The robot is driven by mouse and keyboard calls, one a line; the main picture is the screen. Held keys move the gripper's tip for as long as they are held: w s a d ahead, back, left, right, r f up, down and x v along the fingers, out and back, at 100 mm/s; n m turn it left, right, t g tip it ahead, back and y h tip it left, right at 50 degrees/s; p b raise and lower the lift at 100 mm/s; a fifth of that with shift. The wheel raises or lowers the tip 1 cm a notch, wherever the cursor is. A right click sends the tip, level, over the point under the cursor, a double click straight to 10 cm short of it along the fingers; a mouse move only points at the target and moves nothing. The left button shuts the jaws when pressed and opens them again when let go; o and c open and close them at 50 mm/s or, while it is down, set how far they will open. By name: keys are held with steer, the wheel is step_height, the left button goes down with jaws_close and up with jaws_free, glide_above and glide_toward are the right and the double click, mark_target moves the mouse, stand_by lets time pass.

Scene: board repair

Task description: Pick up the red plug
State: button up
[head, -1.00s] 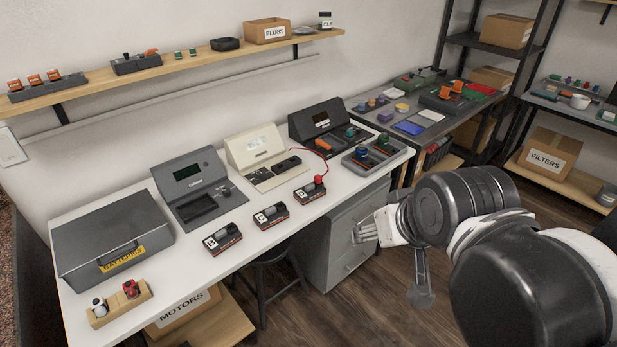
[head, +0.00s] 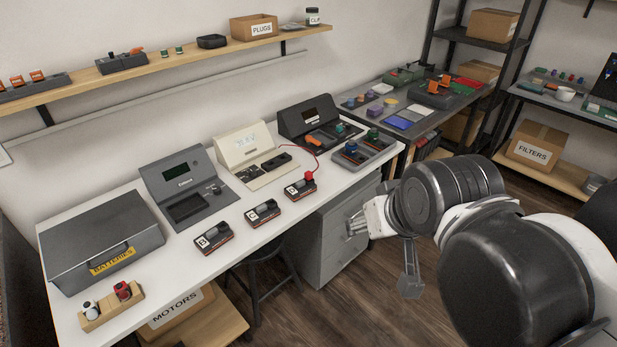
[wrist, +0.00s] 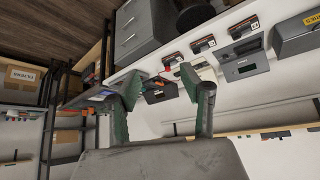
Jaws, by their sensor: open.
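Another red-topped piece (head: 122,291) stands in a wooden block at the bench's front left. In the wrist view my gripper (wrist: 160,82) has its two fingers spread apart with nothing between them. In the head view my gripper is beyond the bench's right front, beside the grey drawer cabinet (head: 336,240), well apart from the red plug.
The white bench (head: 170,268) also bears a grey BATTERIES box (head: 100,240), three testers and a grey tray (head: 363,152) with colored plugs. A wall shelf (head: 175,70) runs above. A black stool (head: 262,285) stands below. The floor right of the cabinet is clear.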

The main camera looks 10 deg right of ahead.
steer(key=w+r+m+g, duration=0.1)
steer(key=w+r+m, duration=0.3)
steer(key=w, duration=0.7)
steer(key=m+g+h+b, duration=0.1)
steer(key=m+g+b, duration=0.1)
steer(key=m+g, duration=0.45)
glide_above(309, 173)
steer(key=a, duration=0.2)
step_height(309, 173, down, 16)
steer(key=m+t, duration=0.1)
steer(key=m, duration=0.1)
steer(key=shift+n, duration=0.25)
steer(key=f, duration=0.8)
steer(key=shift+d, duration=0.35)
steer(key=shift+w+d+f, duration=0.1)
steer(key=shift+d+f, duration=0.1)
steer(key=shift+f, duration=0.65)
steer(key=shift+d+f, duration=0.2)
steer(key=shift+f, duration=0.65)
steer(key=shift+w+d+f, duration=0.1)
steer(key=shift+d+f, duration=0.1)
steer(key=shift+f, duration=0.65)
steer(key=shift+c, duration=0.5)
